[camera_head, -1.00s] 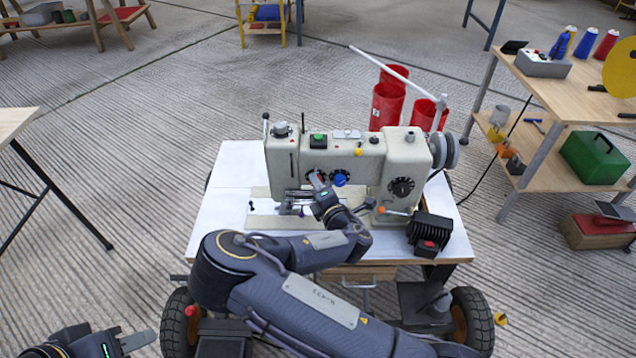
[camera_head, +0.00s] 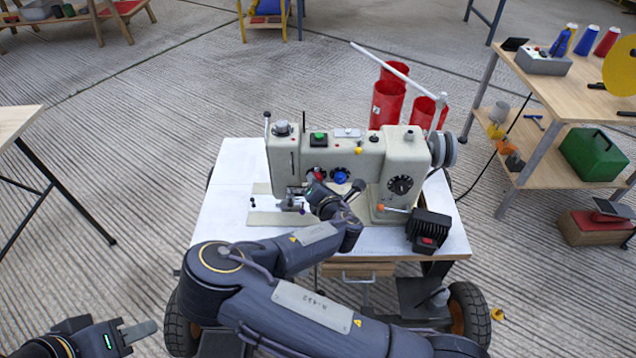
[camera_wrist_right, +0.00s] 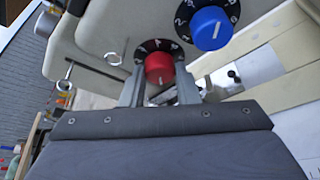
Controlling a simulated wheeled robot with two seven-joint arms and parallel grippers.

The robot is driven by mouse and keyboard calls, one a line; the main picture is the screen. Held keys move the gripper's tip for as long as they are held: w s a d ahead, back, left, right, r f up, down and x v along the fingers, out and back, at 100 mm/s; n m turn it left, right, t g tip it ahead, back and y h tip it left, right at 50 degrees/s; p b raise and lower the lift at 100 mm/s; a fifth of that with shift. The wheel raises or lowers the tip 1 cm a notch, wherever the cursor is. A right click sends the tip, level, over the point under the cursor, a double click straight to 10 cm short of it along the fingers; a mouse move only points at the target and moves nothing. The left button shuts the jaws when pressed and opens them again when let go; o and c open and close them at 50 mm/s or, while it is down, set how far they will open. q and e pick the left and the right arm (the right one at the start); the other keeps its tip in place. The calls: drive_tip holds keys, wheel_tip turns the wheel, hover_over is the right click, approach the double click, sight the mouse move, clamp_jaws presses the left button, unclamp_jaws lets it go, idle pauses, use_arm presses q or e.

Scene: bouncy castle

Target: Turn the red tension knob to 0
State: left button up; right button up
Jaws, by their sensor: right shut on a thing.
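The red tension knob (camera_wrist_right: 158,68) sits on a black numbered dial on the front of the cream sewing machine (camera_head: 335,152). In the head view the red knob (camera_head: 319,171) shows just above my right gripper (camera_head: 318,184). In the right wrist view, the fingers of my right gripper (camera_wrist_right: 160,88) stand on both sides of the red knob and are shut on it. A short white mark shows on the knob's lower face. The digits are too small to read surely. My left gripper (camera_head: 138,332) is low at the left, away from the machine; its finger gap is unclear.
A blue knob (camera_wrist_right: 211,28) on its own dial is close beside the red one. A black box (camera_head: 429,231) is at the right of the white machine table (camera_head: 225,205). A wooden workbench (camera_head: 560,90) is at the right.

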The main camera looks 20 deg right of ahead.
drive_tip(key=o, duration=1)
drive_tip(key=p+v, duration=0.1)
drive_tip(key=v, duration=0.6)
drive_tip(key=shift+s, duration=0.4)
